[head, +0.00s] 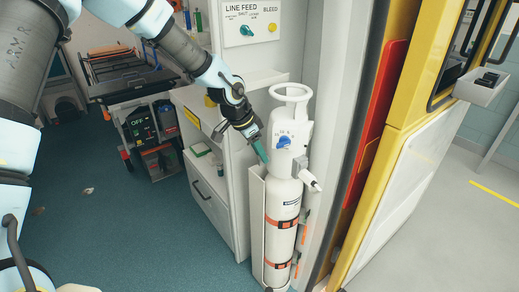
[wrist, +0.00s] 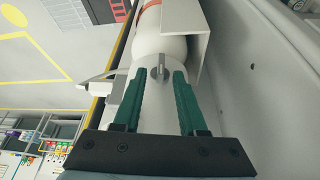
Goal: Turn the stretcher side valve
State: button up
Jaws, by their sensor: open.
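A white gas cylinder (head: 284,205) stands upright in a white bracket, held by orange straps. A blue knob (head: 283,142) is on its front collar, below a ring-shaped handle (head: 291,92). My gripper (head: 263,156) is at the left of the cylinder's neck, pointing down, its tips just left of and below the blue knob. In the wrist view my gripper (wrist: 160,74) is open, with the cylinder's white shoulder and a small grey lever-like part (wrist: 158,70) between and beyond the teal fingers. I cannot tell whether they touch. No label marks a stretcher side valve legibly.
A panel reading LINE FEED and BLEED (head: 253,22) carries a teal knob (head: 246,30) and a yellow knob (head: 272,27). A white cabinet (head: 211,195) is left of the cylinder. A white nozzle (head: 309,179) juts right. A stretcher (head: 126,75) stands at back left.

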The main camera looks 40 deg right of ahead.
grip_shut()
dwell(0.3)
jog(key=g+p, duration=0.1)
jog(key=p, duration=0.2)
jog(key=shift+w+r, duration=0.15)
jog(key=shift+w, duration=0.05)
jog(key=g, duration=0.2)
jog(key=g+p, duration=0.1)
jog(key=shift+w+f+n+y, duration=0.3)
jog(key=shift+f+n+y, duration=0.1)
